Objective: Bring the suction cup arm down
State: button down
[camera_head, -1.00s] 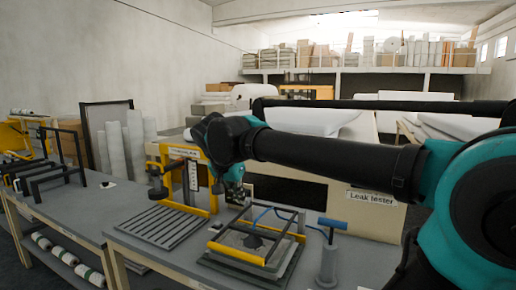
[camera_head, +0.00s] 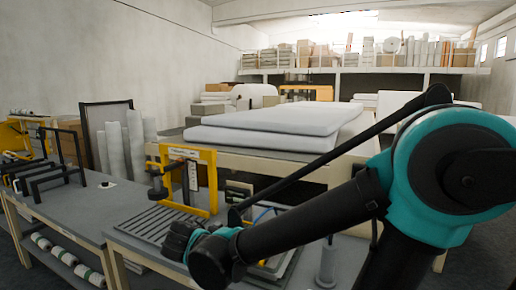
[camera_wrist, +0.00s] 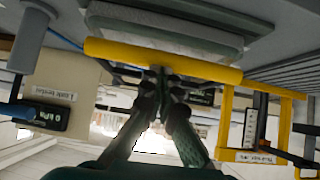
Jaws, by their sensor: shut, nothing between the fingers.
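The leak tester's arm appears to be the frame with the yellow bar (camera_wrist: 200,66). The bar runs across the upper part of the wrist view, in front of a grey pad (camera_wrist: 170,35). My gripper (camera_wrist: 163,72) is shut and empty, with its fingertips at the middle of the bar. They look very near or touching it; I cannot tell which. In the head view my arm covers most of the tester, leaving part of its grey base (camera_head: 288,262) and a blue hose (camera_head: 262,214) visible. No suction cup can be made out, and my fingertips are hidden there.
A yellow gauge stand (camera_head: 212,180) is beside the tester; it also shows in the wrist view (camera_wrist: 226,125). A grey cylinder (camera_head: 327,264) stands right of the tester. White wadding sheets (camera_head: 275,125) lie on the table behind. The left table (camera_head: 75,205) has bare room.

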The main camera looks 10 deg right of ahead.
jog(key=shift+s+f, duration=0.25)
jog(key=shift+f, duration=0.5)
